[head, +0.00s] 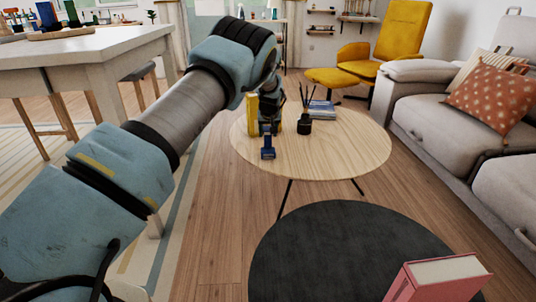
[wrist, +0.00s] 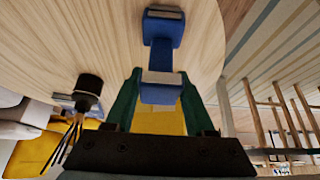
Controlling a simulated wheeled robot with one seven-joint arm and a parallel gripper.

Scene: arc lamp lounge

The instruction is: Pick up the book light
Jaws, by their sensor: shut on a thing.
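The book light (head: 268,148) is a small blue thing with a pale panel, at the near left part of the round wooden table (head: 335,155). In the wrist view the book light (wrist: 163,55) runs from the top centre down between my green fingers. My gripper (head: 268,129) comes from above and behind it in the head view. In the wrist view my gripper (wrist: 160,92) is shut on its near end, one finger on each side. I cannot tell whether its lower end touches the tabletop.
A yellow upright thing (head: 252,113) stands close beside my gripper. A black pen cup (head: 304,124) and a blue book (head: 322,109) are to its right. A grey sofa (head: 440,110) is at the right, a white table (head: 88,45) at the left. The table's right side is bare.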

